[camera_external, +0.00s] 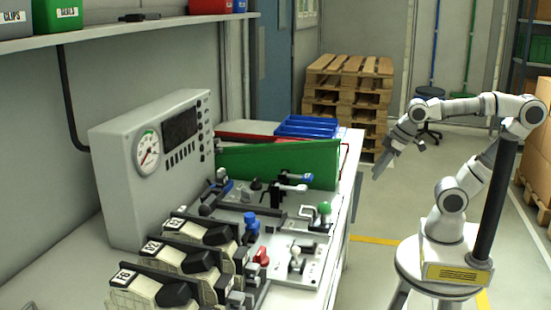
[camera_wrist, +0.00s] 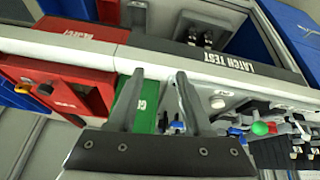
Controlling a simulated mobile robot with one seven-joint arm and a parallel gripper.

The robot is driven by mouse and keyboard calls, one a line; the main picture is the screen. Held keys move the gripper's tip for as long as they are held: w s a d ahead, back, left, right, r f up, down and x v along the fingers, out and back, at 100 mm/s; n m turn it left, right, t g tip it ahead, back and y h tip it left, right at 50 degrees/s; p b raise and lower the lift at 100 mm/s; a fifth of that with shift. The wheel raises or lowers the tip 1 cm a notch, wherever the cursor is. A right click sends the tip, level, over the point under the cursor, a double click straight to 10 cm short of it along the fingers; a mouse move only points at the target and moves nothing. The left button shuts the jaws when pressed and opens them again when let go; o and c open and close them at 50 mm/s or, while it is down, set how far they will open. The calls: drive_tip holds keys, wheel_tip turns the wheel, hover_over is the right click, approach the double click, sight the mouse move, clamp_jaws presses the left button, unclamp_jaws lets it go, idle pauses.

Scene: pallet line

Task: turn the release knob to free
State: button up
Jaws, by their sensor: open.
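My gripper (camera_external: 399,158) is open and empty in the air right of the bench, apart from everything on it. In the wrist view its two fingers (camera_wrist: 160,76) are spread, with a green tray behind them. The bench fixtures hold several knobs: a red knob (camera_external: 261,257), a blue knob (camera_external: 250,222) and a green ball knob (camera_external: 324,208). The green ball also shows in the wrist view (camera_wrist: 262,128), right of the fingers. No readable label shows which one is the release knob, and its setting cannot be told.
A grey gauge panel (camera_external: 120,190) stands at the bench's left. A green board (camera_external: 235,163) and blue trays (camera_external: 306,124) are at the far end. Black-topped clamps (camera_external: 160,285) fill the front. Stacked pallets (camera_external: 348,72) stand behind. The floor between bench and robot is clear.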

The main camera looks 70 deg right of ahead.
drive_tip(key=w+a+r+n+p, duration=0.4)
drive_tip(key=w+a+r+p, duration=0.15)
drive_tip(key=w+r, duration=0.2)
wheel_tip(320, 180, up, 4)
drive_tip(key=n+g+y+p, duration=0.5)
drive_tip(key=n+p, duration=0.8)
drive_tip(key=p, duration=0.2)
hover_over(261, 253)
drive_tip(key=d, duration=1.1)
drive_tip(key=shift+h, duration=0.3)
drive_tip(key=b+x, duration=0.1)
drive_tip(key=x, duration=1.5)
drive_tip(key=shift+a+f, duration=0.2)
clamp_jaws()
